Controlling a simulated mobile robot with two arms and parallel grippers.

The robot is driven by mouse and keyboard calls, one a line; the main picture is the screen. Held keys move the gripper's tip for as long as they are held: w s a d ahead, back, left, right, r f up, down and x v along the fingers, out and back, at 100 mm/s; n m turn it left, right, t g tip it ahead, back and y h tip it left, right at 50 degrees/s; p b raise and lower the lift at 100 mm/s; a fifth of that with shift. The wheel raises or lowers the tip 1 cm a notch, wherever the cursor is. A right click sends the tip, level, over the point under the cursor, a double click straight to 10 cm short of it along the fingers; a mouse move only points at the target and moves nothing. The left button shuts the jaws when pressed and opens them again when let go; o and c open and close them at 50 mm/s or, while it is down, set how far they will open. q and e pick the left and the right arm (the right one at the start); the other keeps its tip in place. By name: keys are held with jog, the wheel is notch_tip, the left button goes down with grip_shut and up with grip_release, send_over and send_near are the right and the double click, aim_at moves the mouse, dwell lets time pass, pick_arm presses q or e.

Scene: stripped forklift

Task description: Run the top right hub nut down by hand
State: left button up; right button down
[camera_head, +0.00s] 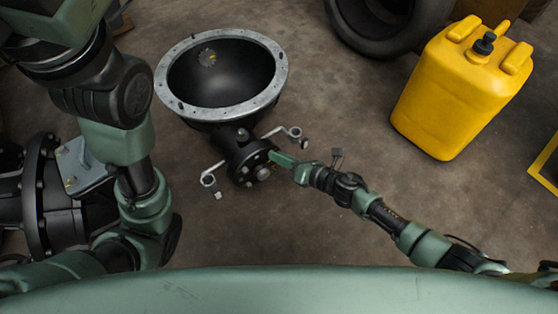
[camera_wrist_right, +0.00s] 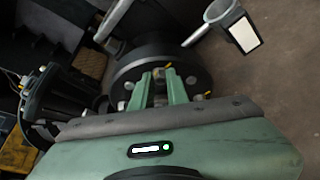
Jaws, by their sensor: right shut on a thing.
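The black round hub (camera_head: 247,165) lies on the floor side of the large housing, its face toward me, with a grey centre boss and several nuts or studs around the rim. My right gripper (camera_head: 272,156) reaches in from the right with its fingers at the hub's upper right edge. In the right wrist view, the hub (camera_wrist_right: 195,73) fills the middle, and the gripper (camera_wrist_right: 159,77) has its two green fingers closed on a small hub nut (camera_wrist_right: 158,73) at the hub's rim. How far the nut sits on its stud is hidden. My left gripper is out of view.
An open black bowl-shaped housing with a grey flange (camera_head: 277,92) stands behind the hub. Bent metal brackets (camera_head: 208,180) stick out on both sides of the hub. A yellow canister (camera_head: 445,95) and a black tyre (camera_head: 385,40) stand at the right. Floor between is clear.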

jog(key=shift+r, duration=0.1)
jog(key=c, duration=1.5)
grip_release()
jog(key=shift+a, duration=0.1)
jog(key=shift+c, duration=0.2)
